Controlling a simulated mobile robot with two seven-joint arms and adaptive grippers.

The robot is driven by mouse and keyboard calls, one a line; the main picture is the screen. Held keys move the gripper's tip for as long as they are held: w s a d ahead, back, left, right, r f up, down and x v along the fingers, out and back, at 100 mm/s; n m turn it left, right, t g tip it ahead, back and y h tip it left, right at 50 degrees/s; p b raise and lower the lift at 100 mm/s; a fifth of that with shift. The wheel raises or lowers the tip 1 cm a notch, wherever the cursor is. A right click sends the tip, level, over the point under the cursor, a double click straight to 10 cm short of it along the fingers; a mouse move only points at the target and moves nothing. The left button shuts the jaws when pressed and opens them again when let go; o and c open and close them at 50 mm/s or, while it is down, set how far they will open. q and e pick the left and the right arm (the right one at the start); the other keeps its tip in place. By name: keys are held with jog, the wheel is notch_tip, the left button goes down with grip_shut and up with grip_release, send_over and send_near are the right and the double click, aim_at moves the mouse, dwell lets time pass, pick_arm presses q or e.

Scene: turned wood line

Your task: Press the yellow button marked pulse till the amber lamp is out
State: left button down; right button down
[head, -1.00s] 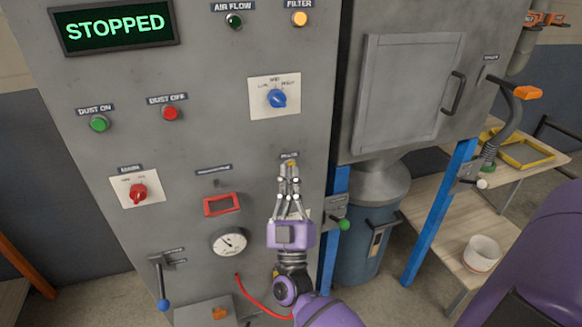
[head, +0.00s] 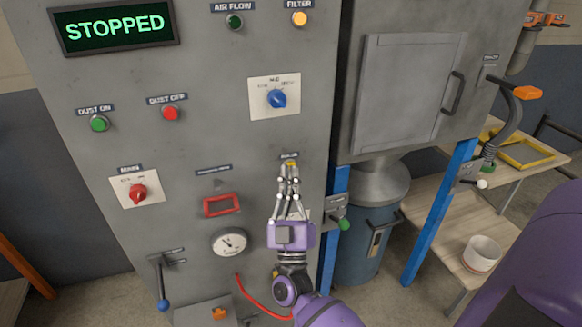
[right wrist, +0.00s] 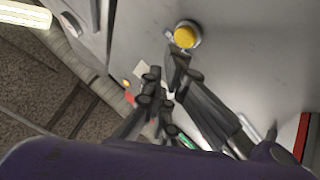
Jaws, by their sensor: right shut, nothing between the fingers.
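The yellow pulse button (head: 291,164) is on the grey panel, under a small label, and my right gripper partly covers it in the head view. It shows clearly in the right wrist view (right wrist: 185,37) as a yellow cap in a pale ring. My right gripper (head: 289,172) is shut and empty, its fingertips right at the button's lower edge. Whether they touch it I cannot tell. The amber lamp (head: 300,19) under the FILTER label is lit at the top of the panel. My left gripper is not in view.
The display (head: 114,27) reads STOPPED. A blue selector knob (head: 277,99), a red-framed window (head: 222,205) and a gauge (head: 230,242) are near my right arm. A lever with a green knob (head: 344,224) is close on the right.

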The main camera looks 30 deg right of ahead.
jog(key=shift+w, duration=0.2)
jog(key=shift+w+d, duration=0.1)
jog(key=shift+w, duration=0.15)
jog(key=shift+w, duration=0.35)
dwell(0.7)
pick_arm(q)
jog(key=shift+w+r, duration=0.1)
pick_arm(e)
jog(key=shift+s, duration=0.1)
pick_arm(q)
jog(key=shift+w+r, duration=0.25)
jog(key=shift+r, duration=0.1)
pick_arm(e)
jog(key=shift+s, duration=0.7)
